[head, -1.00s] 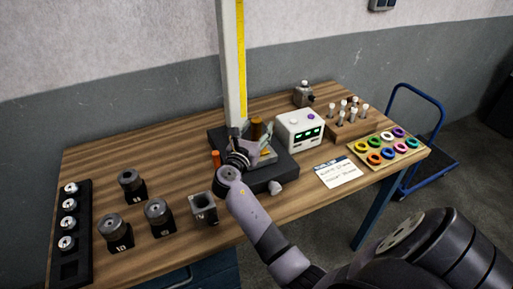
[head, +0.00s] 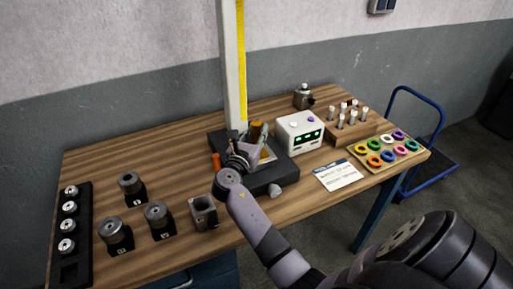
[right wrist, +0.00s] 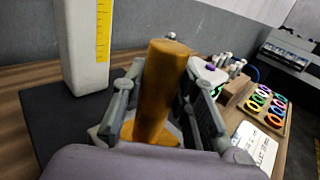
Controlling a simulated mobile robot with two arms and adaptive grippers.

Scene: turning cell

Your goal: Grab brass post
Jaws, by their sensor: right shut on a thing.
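The brass post (right wrist: 158,92) is an orange-brown cylinder standing between my right gripper's fingers in the right wrist view, its top clear above them. A wider brass-coloured part shows at its foot. In the head view the post (head: 256,131) is over the black base of the tall column, partly hidden by the gripper. My right gripper (head: 256,148) is shut on the post, with one finger on each side. The exact contact is hard to see. My left gripper is not in view.
A tall white column (head: 234,70) with a yellow scale rises beside the post. A white box with green displays (head: 300,132) stands close on the right. A small orange piece (head: 216,160) is left of the gripper. Dark holders (head: 117,235) stand at left; the front right tabletop is mostly clear.

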